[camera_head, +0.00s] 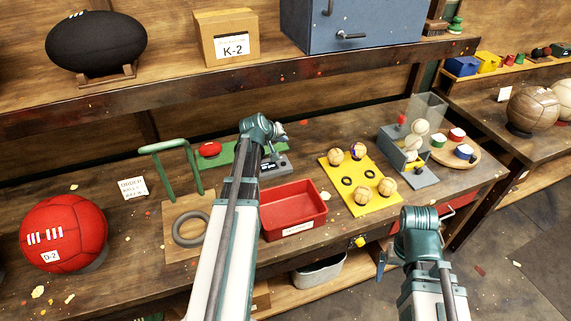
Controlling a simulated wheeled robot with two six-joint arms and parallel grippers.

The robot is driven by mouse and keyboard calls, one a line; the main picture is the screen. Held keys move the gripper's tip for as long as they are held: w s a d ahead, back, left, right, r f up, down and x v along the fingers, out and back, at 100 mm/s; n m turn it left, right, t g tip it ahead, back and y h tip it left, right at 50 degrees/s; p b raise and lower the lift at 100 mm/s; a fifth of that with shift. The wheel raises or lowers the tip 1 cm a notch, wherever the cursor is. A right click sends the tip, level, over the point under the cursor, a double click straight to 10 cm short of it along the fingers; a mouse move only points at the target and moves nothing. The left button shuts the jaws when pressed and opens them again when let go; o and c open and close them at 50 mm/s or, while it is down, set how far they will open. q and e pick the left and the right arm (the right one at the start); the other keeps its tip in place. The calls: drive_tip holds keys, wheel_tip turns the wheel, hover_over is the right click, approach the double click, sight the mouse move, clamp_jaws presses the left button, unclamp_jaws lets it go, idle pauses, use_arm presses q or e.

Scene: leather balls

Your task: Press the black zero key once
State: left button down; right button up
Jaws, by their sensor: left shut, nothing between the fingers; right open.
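A small grey device (279,169) with dark details on top sits at the right end of a green board (228,151). It is partly hidden behind my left arm. I cannot make out the black zero key at this size. My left gripper (283,136) is shut and empty, just above the grey device in the picture. I cannot tell whether it touches anything. A red dome (210,148) sits on the left part of the green board. My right gripper (383,266) is open and empty in front of the bench's front edge, low on the right.
A red tray (316,221) stands in front of the device. A yellow board (374,204) with several tan balls lies to its right. A shelf (160,92) overhangs the bench's back.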

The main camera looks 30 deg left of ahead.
sight(283, 163)
use_arm(q)
drive_tip(key=shift+f, duration=0.1)
wheel_tip(283, 163, down, 9)
drive_tip(key=b, duration=0.8)
drive_tip(key=shift+b, duration=0.4)
idle(1.3)
drive_tip(key=shift+f+b, duration=0.25)
drive_tip(key=shift+b, duration=0.15)
drive_tip(key=shift+f+b, duration=0.4)
drive_tip(key=shift+b, duration=0.05)
idle(0.6)
drive_tip(key=shift+r, duration=0.1)
drive_tip(key=shift+r+p, duration=0.75)
drive_tip(key=shift+p, duration=0.15)
drive_tip(key=shift+r, duration=0.15)
